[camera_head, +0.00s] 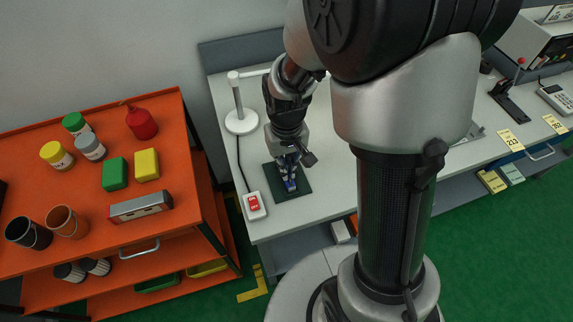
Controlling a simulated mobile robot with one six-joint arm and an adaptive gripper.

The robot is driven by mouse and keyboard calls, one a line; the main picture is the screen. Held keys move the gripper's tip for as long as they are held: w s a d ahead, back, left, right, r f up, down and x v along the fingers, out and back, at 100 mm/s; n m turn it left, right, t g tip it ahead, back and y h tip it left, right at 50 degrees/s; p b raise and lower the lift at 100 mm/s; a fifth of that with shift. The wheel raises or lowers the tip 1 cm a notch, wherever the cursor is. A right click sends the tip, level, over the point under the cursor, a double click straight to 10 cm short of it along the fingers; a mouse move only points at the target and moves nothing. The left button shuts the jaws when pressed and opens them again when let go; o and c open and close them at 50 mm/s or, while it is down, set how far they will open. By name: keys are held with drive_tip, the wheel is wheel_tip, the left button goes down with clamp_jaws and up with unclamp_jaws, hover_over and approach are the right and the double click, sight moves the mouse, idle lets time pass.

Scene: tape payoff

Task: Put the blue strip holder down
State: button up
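The blue strip holder (291,185) shows as a small blue piece between the fingers of my gripper (289,177). My gripper points down over a dark green mat (302,190) near the front left corner of the white bench (330,203). The fingers look closed around the blue piece. Much of the holder is hidden by the fingers. I cannot tell whether its underside touches the mat.
A white lamp (241,122) stands behind the mat, and a white box with a red switch (254,205) lies left of it. An orange cart (95,215) with bottles, blocks and cups is at the left. My arm hides the bench's middle.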

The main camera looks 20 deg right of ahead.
drive_tip(key=o, duration=0.5)
wheel_tip(320, 180, up, 12)
drive_tip(key=r+p, duration=0.1)
drive_tip(key=p, duration=0.4)
drive_tip(key=s+r+t, duration=0.1)
drive_tip(key=s+r, duration=0.3)
drive_tip(key=s, duration=0.1)
drive_tip(key=s+r+t, duration=0.2)
drive_tip(key=s+r, duration=0.2)
drive_tip(key=s, duration=0.1)
drive_tip(key=s+r+t, duration=0.1)
drive_tip(key=s+r, duration=0.2)
drive_tip(key=s, duration=0.2)
drive_tip(key=shift+r+t, duration=0.3)
drive_tip(key=shift+r, duration=0.1)
